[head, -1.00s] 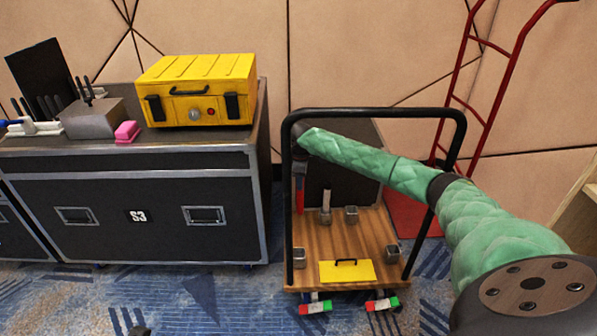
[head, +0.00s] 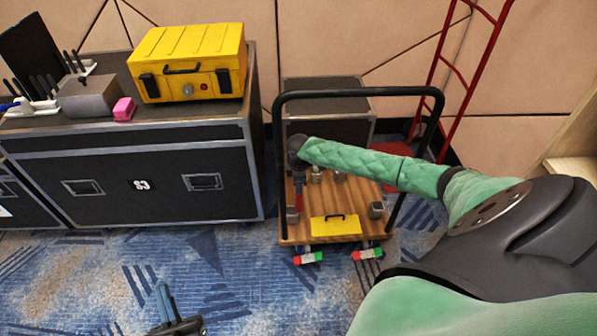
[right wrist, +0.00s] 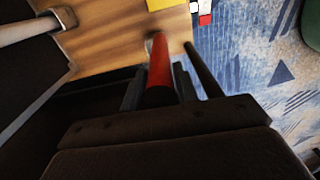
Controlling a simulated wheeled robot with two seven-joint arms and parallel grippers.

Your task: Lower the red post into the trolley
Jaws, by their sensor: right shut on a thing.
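The wooden-decked trolley (head: 354,200) with a black push frame stands mid-view in the head view. My right gripper (head: 298,178) is over its left side, shut on the red post (head: 298,196), which stands roughly upright. The red post also shows between the fingers in the right wrist view (right wrist: 159,72). Its lower end is at a grey socket (head: 293,215) at the deck's front left corner; I cannot tell whether it is inside. My left gripper (head: 165,298) is low in the head view, over the carpet and away from the trolley; its jaw opening is unclear.
A yellow panel (head: 335,225) lies on the deck's front, with another socket (head: 376,210) at right. A black case (head: 325,105) stands behind. A flight case (head: 150,185) carrying a yellow box (head: 188,62) is at left. A red hand truck (head: 452,70) leans at the back right.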

